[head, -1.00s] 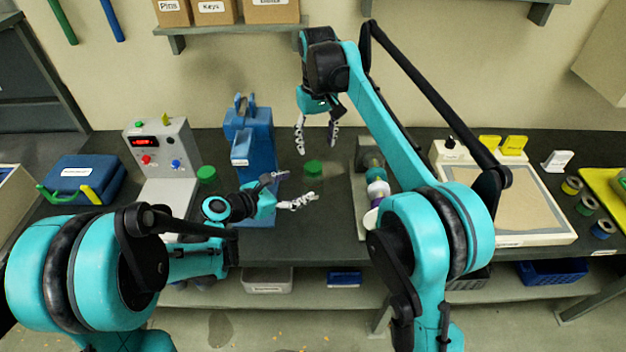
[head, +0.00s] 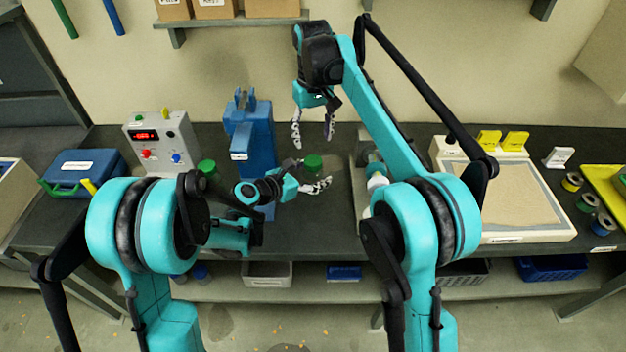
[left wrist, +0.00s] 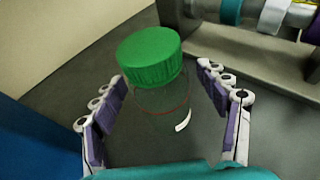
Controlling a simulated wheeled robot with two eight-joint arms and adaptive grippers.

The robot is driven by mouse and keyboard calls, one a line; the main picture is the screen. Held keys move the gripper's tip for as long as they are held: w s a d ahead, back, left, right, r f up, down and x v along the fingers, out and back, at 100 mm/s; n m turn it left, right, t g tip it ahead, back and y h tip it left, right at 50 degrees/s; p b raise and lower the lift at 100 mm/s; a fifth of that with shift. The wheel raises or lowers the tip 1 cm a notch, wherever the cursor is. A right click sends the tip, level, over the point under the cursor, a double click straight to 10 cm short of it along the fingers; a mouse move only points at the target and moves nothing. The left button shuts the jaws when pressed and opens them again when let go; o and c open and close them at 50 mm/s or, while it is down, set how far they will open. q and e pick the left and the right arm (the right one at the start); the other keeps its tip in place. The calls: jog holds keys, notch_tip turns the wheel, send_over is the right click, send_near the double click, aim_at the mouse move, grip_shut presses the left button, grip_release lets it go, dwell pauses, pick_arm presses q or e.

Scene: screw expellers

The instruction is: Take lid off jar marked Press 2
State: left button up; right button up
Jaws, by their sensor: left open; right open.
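A clear jar (left wrist: 158,112) with a ribbed green lid (left wrist: 150,54) stands upright on the dark bench. The lid also shows in the head view (head: 313,162). A white label patch is at the jar's side, but its writing cannot be read. My left gripper (head: 312,174) is open, its fingers on either side of the jar; in the left wrist view (left wrist: 160,74) gaps show between fingers and jar. My right gripper (head: 313,141) is open and empty, pointing down above and behind the lid. A second green lid (head: 207,168) is further left, its jar mostly hidden.
A blue press (head: 258,140) stands left of the jar, with a grey control box (head: 160,140) beyond. A metal-framed roller machine (left wrist: 240,50) is close on the right, partly behind my right arm. A sand tray (head: 505,195) lies further right.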

aim_at(313, 160)
pick_arm(q)
grip_shut()
pick_arm(e)
jog(key=m, duration=0.5)
jog(key=shift+m, duration=0.3)
jog(key=m, duration=1.1)
jog(key=shift+m, duration=0.4)
jog(key=m, duration=1.4)
jog(key=shift+f, duration=4)
